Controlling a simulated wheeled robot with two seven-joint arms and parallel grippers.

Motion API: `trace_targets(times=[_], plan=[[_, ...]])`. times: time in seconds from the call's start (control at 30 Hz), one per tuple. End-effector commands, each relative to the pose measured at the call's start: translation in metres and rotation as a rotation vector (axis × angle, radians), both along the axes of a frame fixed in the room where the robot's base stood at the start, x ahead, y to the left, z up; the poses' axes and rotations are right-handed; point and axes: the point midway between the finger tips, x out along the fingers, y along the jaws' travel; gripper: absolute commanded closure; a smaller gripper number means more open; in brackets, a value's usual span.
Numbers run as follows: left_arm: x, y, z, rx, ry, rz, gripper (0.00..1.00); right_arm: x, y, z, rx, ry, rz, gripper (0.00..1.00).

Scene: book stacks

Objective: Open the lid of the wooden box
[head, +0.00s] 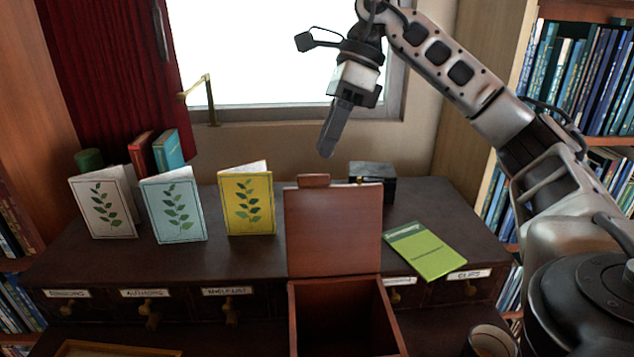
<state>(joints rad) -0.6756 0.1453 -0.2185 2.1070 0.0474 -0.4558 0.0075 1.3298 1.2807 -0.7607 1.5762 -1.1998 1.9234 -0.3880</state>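The wooden box (293,320) is at the bottom centre, with its dark inside showing from above. Its reddish-brown lid (333,228) stands raised, roughly upright, at the back of the box, with a small tab on its top edge. My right gripper (327,150) hangs in the air above the lid's top edge, pointing down and apart from it. Its fingers overlap from this side, so I cannot tell whether they are open or shut. I see nothing held in it. My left gripper is not in view.
A white booklet (104,208), a blue booklet (173,208) and a yellow booklet (247,203) stand left of the lid. A black box (373,178) is behind it. A green notepad (427,252) lies right. A cup (490,342) stands at the lower right.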

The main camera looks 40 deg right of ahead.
Motion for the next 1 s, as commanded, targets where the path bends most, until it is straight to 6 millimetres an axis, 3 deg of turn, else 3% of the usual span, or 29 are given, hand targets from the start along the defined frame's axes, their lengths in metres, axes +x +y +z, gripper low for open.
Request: trace_targets(times=[0.1,0.3,0.67,0.77,0.8,1.0], plan=[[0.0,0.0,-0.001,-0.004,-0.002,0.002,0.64,0.001,0.009,-0.02,-0.002,0.004,0.0,0.71],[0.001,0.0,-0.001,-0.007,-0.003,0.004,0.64,0.003,0.019,-0.038,-0.001,0.001,-0.002,0.71],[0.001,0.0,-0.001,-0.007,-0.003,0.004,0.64,0.003,0.021,-0.042,0.0,0.0,-0.001,0.71],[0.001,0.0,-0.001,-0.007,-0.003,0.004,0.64,0.003,0.021,-0.042,0.0,0.0,-0.001,0.96],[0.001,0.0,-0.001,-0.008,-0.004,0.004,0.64,0.003,0.021,-0.042,0.0,0.0,-0.001,1.0],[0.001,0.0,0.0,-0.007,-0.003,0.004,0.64,0.005,0.026,-0.041,-0.005,-0.006,0.009,1.0]])
